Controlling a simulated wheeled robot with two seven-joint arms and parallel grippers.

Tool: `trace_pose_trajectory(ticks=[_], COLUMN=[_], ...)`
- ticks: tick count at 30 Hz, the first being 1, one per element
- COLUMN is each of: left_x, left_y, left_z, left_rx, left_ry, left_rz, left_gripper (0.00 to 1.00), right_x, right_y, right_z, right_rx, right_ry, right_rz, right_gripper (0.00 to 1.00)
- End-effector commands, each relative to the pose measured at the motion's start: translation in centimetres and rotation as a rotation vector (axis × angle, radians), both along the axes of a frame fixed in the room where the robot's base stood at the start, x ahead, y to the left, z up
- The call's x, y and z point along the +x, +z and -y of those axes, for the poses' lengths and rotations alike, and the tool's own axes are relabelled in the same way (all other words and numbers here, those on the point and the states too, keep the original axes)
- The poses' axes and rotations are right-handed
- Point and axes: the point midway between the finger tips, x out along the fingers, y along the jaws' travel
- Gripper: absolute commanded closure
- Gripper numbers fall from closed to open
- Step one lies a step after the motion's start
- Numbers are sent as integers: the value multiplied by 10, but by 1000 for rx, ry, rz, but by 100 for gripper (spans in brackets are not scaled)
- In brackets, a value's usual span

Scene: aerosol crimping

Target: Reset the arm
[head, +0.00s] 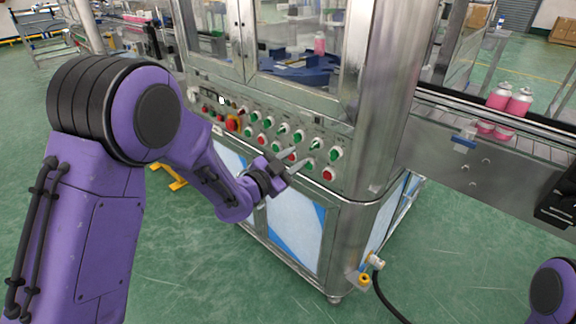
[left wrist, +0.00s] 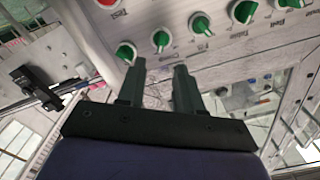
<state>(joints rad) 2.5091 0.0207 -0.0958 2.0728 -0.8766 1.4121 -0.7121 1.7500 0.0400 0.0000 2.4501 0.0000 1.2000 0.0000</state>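My left arm reaches from the left of the head view to the machine's control panel (head: 262,132). My left gripper (head: 289,160) is in front of the panel's right part, near the lower row of buttons and knobs. In the left wrist view its two fingers (left wrist: 160,72) are apart with nothing between them. Green knobs (left wrist: 200,24) lie just beyond the fingertips in that view. I cannot tell whether a fingertip touches the panel. A small purple part of my right arm (head: 553,290) shows at the lower right; its gripper is out of view.
The steel machine (head: 385,100) with glass doors fills the middle. A conveyor (head: 470,104) with pink cans (head: 508,106) extends to the right. A black hose (head: 378,290) hangs at the machine's lower right corner. The green floor (head: 450,265) in front is clear.

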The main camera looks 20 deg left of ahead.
Motion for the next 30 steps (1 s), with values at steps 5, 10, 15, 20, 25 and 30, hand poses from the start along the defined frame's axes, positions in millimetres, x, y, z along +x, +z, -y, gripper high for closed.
trace_pose_trajectory(ticks=[5, 10, 15, 20, 25, 30], left_x=[-24, -29, -28, -28, -31, -102], left_y=[-1, 0, 0, 0, -17, -145], left_z=[-9, -10, -10, -10, -30, -66], left_rx=[0, 0, 0, -2, -249, -610], left_ry=[1, 0, 0, 0, 138, 544], left_rz=[0, 0, 0, -1, -135, -519], left_gripper=[65, 65, 65, 65, 65, 65], right_x=[0, 0, 0, 0, 0, 0], right_y=[-5, -5, -5, -5, -4, 12], right_z=[0, 0, 0, 0, 0, 0], right_rx=[0, 0, 0, 0, 0, 0], right_ry=[0, 0, 0, 0, 0, 0], right_rz=[0, 0, 0, 0, 0, 0], right_gripper=[100, 100, 100, 100, 100, 100])
